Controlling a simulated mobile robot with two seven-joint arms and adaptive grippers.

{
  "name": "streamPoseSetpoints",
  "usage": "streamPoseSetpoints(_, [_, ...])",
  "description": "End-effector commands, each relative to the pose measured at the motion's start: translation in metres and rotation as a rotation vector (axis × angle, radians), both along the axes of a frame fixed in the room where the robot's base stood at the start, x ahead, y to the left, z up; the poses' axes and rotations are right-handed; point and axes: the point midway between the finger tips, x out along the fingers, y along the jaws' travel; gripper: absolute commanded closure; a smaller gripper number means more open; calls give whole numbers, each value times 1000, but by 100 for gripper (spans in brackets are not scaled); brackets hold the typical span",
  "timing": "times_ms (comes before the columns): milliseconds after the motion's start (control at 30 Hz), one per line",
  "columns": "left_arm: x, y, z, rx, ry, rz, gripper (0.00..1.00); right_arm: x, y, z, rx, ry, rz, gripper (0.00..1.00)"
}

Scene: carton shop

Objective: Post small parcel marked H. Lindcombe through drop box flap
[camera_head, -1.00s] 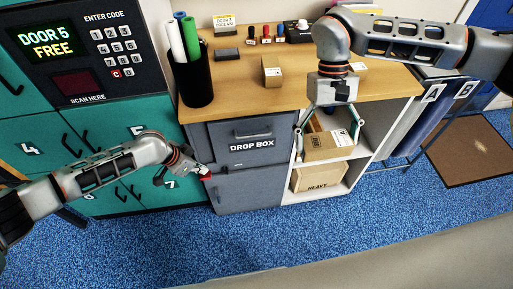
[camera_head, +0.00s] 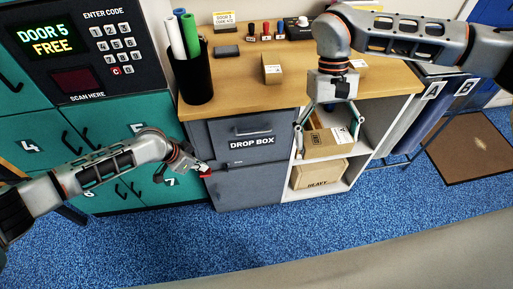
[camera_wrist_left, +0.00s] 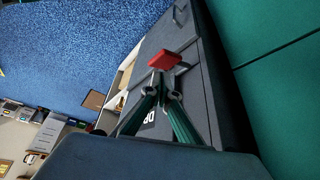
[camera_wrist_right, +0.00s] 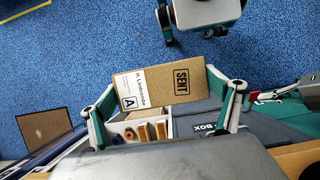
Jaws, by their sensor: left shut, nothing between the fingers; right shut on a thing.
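The small brown parcel (camera_head: 326,143) is held by my right gripper (camera_head: 328,128) in front of the open shelves. In the right wrist view the parcel (camera_wrist_right: 158,86) shows the name H. Lindcombe, an A mark and a SENT stamp, with a finger at each end. The grey drop box (camera_head: 225,135) stands left of the shelves. Its flap, with a handle and the DROP BOX sign (camera_head: 251,143), looks closed. My left gripper (camera_head: 203,172) is shut at the drop box's left front edge. A red piece (camera_wrist_left: 165,60) shows at its tips; contact with the box is unclear.
A HEAVY carton (camera_head: 319,175) sits on the lower shelf. On the wooden counter (camera_head: 330,95) stand a small carton (camera_head: 272,70), stamps and a black pen cup (camera_head: 194,80) with rolls. Green lockers (camera_head: 100,150) stand left. Blue floor in front is clear.

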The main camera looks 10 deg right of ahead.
Motion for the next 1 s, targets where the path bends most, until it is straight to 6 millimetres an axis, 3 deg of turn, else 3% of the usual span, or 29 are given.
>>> streamPoseSetpoints(433, [0,0,0,0,0,0,100,1,1,0,1,0,0,37])
streamPoseSetpoints(567, [0,0,0,0,0,0,100,9,13,-2,-1,-1,-15,37])
streamPoseSetpoints(800, [0,0,0,0,0,0,100,45,78,-13,0,-5,-94,37])
streamPoseSetpoints(1000, [0,0,0,0,0,0,100,65,130,-21,0,-1,-165,37])
